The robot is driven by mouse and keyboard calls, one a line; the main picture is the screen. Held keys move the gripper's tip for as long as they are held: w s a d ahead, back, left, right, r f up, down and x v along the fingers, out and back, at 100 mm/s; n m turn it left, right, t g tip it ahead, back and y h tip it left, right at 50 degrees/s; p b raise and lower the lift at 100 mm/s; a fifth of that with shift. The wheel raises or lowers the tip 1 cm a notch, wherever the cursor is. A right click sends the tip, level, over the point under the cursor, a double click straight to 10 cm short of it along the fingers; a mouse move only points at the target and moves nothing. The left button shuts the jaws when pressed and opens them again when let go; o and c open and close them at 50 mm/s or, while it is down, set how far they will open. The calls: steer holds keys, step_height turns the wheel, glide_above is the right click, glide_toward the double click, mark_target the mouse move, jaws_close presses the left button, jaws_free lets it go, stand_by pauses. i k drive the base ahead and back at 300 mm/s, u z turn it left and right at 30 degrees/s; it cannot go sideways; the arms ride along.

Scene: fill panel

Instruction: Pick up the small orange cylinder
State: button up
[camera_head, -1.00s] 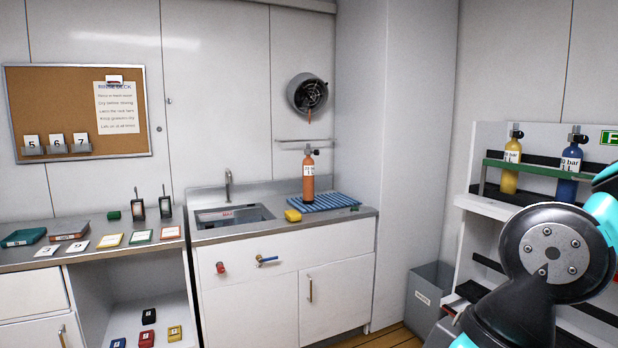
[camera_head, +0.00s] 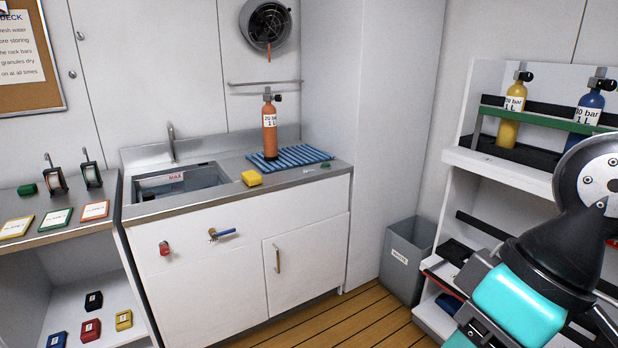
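The small orange cylinder (camera_head: 270,131) stands upright on a blue striped mat (camera_head: 312,154) on the steel counter, right of the sink. It has a white label and a black valve on top. My arm shows at the right edge of the view, in front of the shelf unit and well apart from the cylinder. My gripper is not in the frame.
A yellow sponge (camera_head: 252,178) lies on the counter in front of the cylinder. A sink (camera_head: 175,186) is to the left. A grey bin (camera_head: 405,262) stands on the floor. A shelf unit holds a yellow cylinder (camera_head: 511,116) and a blue cylinder (camera_head: 586,109). Open floor lies before the cabinet.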

mark_target(268, 111)
steer(key=z, duration=0.2)
steer(key=i, duration=2.15)
steer(key=u, duration=0.25)
